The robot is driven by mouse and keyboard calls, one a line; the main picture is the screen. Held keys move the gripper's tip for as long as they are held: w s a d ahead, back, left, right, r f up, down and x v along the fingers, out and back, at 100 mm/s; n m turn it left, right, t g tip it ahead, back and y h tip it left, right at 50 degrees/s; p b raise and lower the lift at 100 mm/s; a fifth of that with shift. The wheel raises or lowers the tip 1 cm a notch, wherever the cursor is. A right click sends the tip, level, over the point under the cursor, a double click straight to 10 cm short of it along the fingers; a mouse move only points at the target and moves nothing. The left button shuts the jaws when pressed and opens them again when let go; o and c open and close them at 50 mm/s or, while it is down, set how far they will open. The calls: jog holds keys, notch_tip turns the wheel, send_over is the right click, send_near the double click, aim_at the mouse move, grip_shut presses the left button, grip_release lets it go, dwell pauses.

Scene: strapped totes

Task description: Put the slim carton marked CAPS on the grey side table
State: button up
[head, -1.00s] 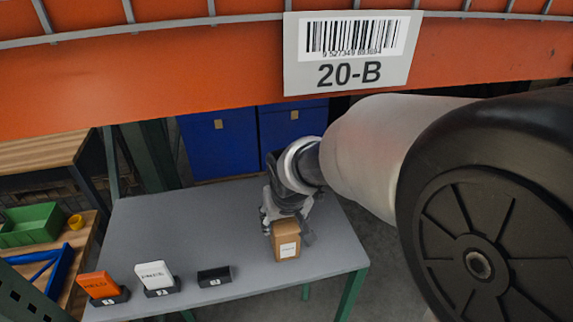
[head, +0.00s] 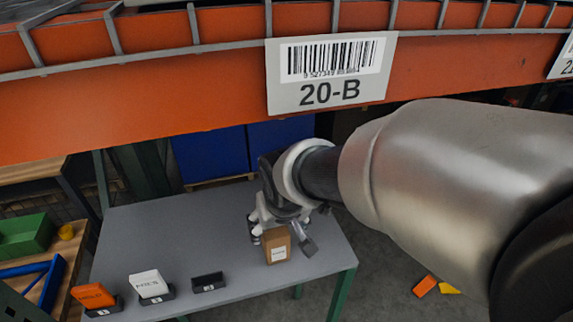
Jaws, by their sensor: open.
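A slim brown carton (head: 277,246) with a white label stands upright on the grey side table (head: 185,235), near its right end. The label's print is too small to read. My gripper (head: 282,236) is open just above and behind the carton, with a finger on either side and apart from it at the right. Part of the carton's top is hidden by the gripper.
An orange card (head: 93,295), a white card (head: 150,284) and an empty black holder (head: 208,282) stand along the table's front left. An orange beam (head: 180,110) with a 20-B label crosses above. Blue bins (head: 210,153) stand behind. Orange and yellow pieces (head: 425,286) lie on the floor.

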jog(key=s+d, duration=0.3)
jog(key=s, duration=0.6)
jog(key=s+d+r+m, duration=0.1)
jog(key=s+d+r, duration=0.3)
jog(key=d, duration=0.2)
jog(key=s+d+r+m+h, duration=0.1)
jog(key=s+d+r+m, duration=0.1)
jog(key=s+d+r, duration=0.2)
jog(key=shift+s+d+r+p, duration=0.15)
jog(key=shift+s+d+p, duration=0.4)
jog(key=shift+d, duration=0.65)
jog(key=shift+c, duration=0.5)
